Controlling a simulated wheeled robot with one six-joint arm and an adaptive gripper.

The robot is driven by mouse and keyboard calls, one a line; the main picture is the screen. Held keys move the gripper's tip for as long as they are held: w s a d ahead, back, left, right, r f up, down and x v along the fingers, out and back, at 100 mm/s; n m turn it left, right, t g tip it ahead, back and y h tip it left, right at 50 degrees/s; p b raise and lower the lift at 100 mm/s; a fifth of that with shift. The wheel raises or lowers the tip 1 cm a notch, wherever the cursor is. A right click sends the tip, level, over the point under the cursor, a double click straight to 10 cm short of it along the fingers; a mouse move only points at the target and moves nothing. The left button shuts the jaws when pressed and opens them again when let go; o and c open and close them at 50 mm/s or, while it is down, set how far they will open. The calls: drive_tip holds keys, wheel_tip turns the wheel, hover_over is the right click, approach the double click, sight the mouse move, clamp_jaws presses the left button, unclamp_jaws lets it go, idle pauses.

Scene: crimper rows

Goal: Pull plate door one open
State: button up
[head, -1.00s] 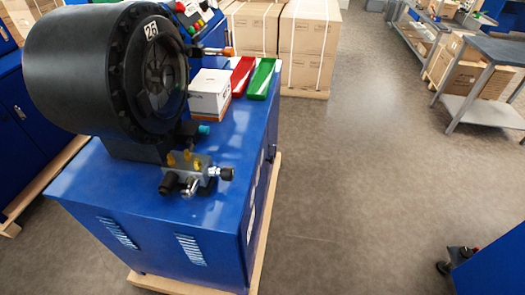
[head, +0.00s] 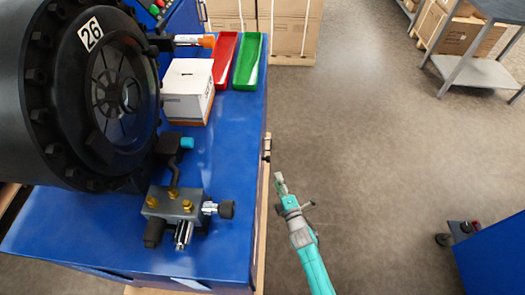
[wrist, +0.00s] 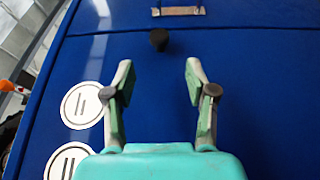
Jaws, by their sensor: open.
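The blue cabinet under the machine shows its side panel in the wrist view (wrist: 255,80). Two round white plates are on its left: an upper plate (wrist: 82,105) and a lower plate (wrist: 68,160), both with dark strokes like Roman numerals; the upper numeral is hard to read. A dark knob (wrist: 159,40) sticks out near a seam at the panel's top. My gripper (wrist: 158,75) is open and empty, its fingertips short of the knob in the picture and either side of it. In the head view my gripper (head: 280,183) is right of the cabinet (head: 235,160), apart from it.
The machine head marked 26 (head: 90,90) stands on the cabinet with a valve block (head: 175,205), white box (head: 188,90), red tray (head: 226,60) and green tray (head: 248,62). Cartons (head: 290,25) stand behind. A blue cabinet corner (head: 495,255) is at lower right. The floor between is clear.

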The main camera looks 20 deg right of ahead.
sight(269, 159)
drive_tip(key=w, duration=0.7)
drive_tip(key=w+a, duration=0.1)
drive_tip(key=w, duration=0.3)
clamp_jaws()
